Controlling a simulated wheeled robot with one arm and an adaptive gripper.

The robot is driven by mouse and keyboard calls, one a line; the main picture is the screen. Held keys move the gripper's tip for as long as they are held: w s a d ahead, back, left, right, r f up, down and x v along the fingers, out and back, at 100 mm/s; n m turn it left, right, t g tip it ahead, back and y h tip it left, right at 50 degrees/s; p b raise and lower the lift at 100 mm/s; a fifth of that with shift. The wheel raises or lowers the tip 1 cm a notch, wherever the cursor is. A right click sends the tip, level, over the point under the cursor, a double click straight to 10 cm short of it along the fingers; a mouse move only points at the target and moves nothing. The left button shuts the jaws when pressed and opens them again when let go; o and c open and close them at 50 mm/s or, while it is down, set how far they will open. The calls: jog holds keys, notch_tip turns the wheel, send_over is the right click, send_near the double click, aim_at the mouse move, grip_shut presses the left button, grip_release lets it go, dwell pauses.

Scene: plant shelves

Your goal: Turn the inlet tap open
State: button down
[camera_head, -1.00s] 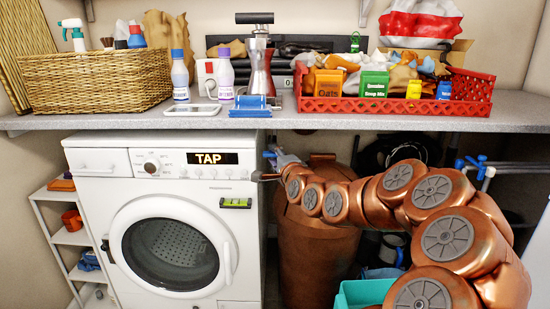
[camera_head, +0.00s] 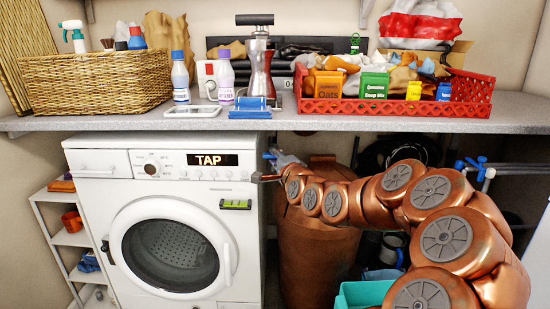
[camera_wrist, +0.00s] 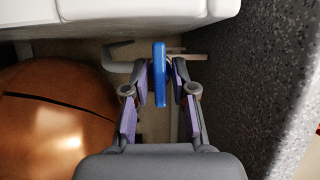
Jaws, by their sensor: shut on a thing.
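The inlet tap's blue lever (camera_wrist: 160,75) shows in the wrist view, with a pale pipe (camera_wrist: 185,58) running behind it. My gripper (camera_wrist: 161,72) has its purple-padded fingers on both sides of the lever, shut on it near the fingertips. In the head view my gripper (camera_head: 256,178) reaches in at the right edge of the washing machine (camera_head: 100,205), under the counter. The machine's display (camera_head: 210,159) reads "TAP". The lever's angle is hard to tell in the head view, where the arm and machine crowd it.
A copper-coloured bin (camera_head: 308,262) stands right of the machine, close to my arm. The speckled counter (camera_head: 340,122) runs just above. A red crate (camera_head: 395,108) and a wicker basket (camera_head: 95,82) stand on it. Another blue-handled tap (camera_head: 474,165) is at the far right.

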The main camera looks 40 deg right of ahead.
jog(key=shift+r, duration=0.1)
jog(key=n+p, duration=0.1)
jog(key=n+g+p, duration=0.1)
jog(key=n, duration=0.1)
jog(key=shift+r, duration=0.25)
jog(key=n+g+p, duration=0.2)
jog(key=n+p, duration=0.1)
jog(key=shift+n+h, duration=0.4)
jog(key=n+g+p, duration=0.1)
jog(key=n+h+p, duration=0.1)
jog(key=n, duration=0.1)
jog(key=shift+w+a+r+g, duration=0.1)
jog(key=shift+w+g, duration=0.05)
jog(key=shift+g, duration=0.25)
jog(key=shift+f+n+g+h+p, duration=0.2)
jog(key=shift+n+g+h+p, duration=0.5)
jog(key=shift+n, duration=0.8)
jog(key=shift+a+h, duration=0.1)
jog(key=shift+h, duration=0.2)
jog(key=c, duration=1.2)
grip_release()
